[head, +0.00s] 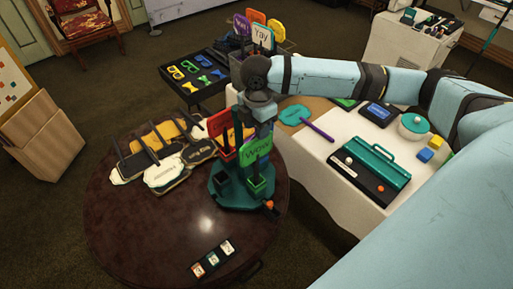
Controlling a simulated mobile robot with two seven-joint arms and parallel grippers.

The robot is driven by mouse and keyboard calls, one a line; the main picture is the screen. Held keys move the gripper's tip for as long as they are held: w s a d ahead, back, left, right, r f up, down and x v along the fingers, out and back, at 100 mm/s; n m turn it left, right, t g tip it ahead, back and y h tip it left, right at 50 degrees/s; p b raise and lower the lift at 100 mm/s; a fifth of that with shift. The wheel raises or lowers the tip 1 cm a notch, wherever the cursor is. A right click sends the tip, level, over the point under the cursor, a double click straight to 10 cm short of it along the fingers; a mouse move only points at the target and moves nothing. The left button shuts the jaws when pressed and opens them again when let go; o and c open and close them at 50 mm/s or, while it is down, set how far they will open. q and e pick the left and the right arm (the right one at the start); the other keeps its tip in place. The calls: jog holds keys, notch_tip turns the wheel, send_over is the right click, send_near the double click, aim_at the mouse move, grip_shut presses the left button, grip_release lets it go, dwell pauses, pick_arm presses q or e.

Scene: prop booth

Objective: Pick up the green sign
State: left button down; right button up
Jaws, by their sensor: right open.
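The green sign (257,149), with dark lettering that reads like "Wow", stands upright in a teal holder (232,204) on the dark round table. My right gripper (264,128) reaches in from the right and points down just above the sign. It is open, and the sign's top edge is close to the fingers; I cannot tell whether they touch it. The sign's lower part is hidden by the holder's cups. A red sign (220,127) stands just left of the gripper, partly hidden. My left gripper is not in view.
Several white and black signs with handles, such as a white one (166,172), lie on the round table (130,225) left of the holder. A small block strip (213,257) lies in front. A white-clothed table (310,165) with a teal paddle (296,115) stands right.

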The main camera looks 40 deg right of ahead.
jog(key=shift+s+a+f+p, duration=0.1)
jog(key=shift+f+p, duration=0.4)
jog(key=shift+f, duration=2.2)
grip_shut()
